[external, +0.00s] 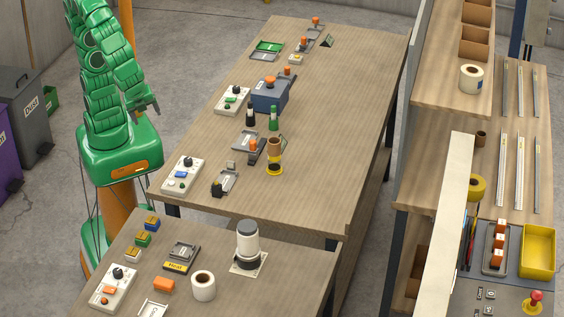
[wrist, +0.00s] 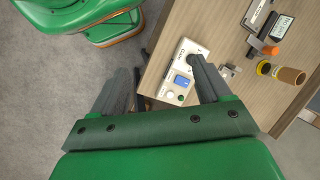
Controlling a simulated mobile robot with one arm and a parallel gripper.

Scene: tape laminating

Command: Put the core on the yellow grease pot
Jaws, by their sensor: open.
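The core is a brown cardboard tube (external: 274,147), upright on top of the yellow grease pot (external: 275,168) near the right part of the middle table. The pot is yellow with a dark band. In the external view my gripper (external: 146,107) is beside the table's left edge, well left of the core and pot. Contact between core and pot is too small to check.
A white control box with a blue screen (external: 182,174) sits at the table's near left corner. Dark and green bottles (external: 273,118) stand behind the core. Another brown core (external: 481,138) is on the right bench.

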